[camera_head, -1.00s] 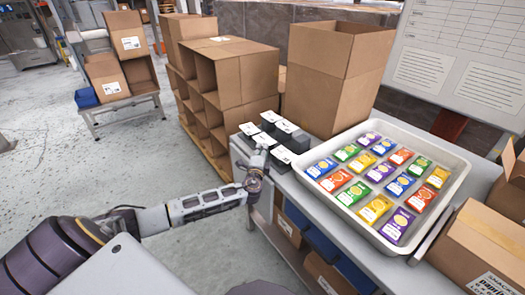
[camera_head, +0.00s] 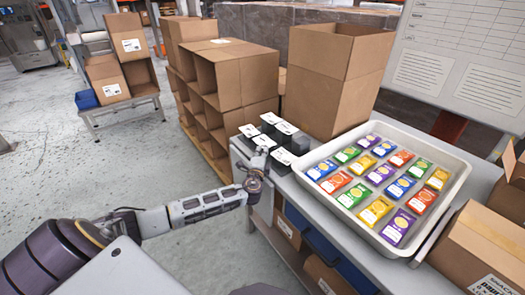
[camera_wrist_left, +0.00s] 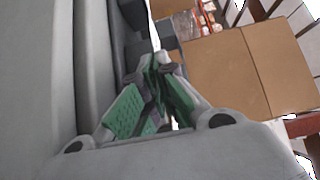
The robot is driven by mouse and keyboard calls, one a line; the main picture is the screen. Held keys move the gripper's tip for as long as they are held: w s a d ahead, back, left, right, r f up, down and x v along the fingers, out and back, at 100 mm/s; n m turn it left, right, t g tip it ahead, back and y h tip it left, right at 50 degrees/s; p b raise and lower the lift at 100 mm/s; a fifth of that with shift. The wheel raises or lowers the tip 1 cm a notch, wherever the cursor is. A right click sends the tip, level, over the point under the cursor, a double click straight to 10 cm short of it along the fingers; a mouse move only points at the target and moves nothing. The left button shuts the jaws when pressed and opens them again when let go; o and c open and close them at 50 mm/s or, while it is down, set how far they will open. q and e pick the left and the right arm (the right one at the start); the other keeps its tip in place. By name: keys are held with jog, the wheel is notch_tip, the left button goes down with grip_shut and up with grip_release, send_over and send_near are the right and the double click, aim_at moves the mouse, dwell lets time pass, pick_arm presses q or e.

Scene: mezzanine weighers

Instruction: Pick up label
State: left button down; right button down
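Several small dark blocks with white label-like tops (camera_head: 286,128) stand in a cluster at the near left corner of the grey table. They are the only things I can take for labels. My left gripper (camera_head: 260,154) reaches in from the left, at table-top height, right beside the nearest blocks and partly in front of them. In the left wrist view, its green-padded fingers (camera_wrist_left: 157,62) converge and appear to meet at the tips. I cannot tell whether a thin label is between them. My right gripper is not in view.
A pale tray (camera_head: 455,190) with rows of colourful packets fills the middle of the table. A tall open carton (camera_head: 325,90) stands behind the blocks. Stacked cartons (camera_head: 232,80) are on a pallet to the left. A carton (camera_head: 480,250) sits at the right.

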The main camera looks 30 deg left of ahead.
pick_arm(q)
jog(key=shift+r, duration=0.1)
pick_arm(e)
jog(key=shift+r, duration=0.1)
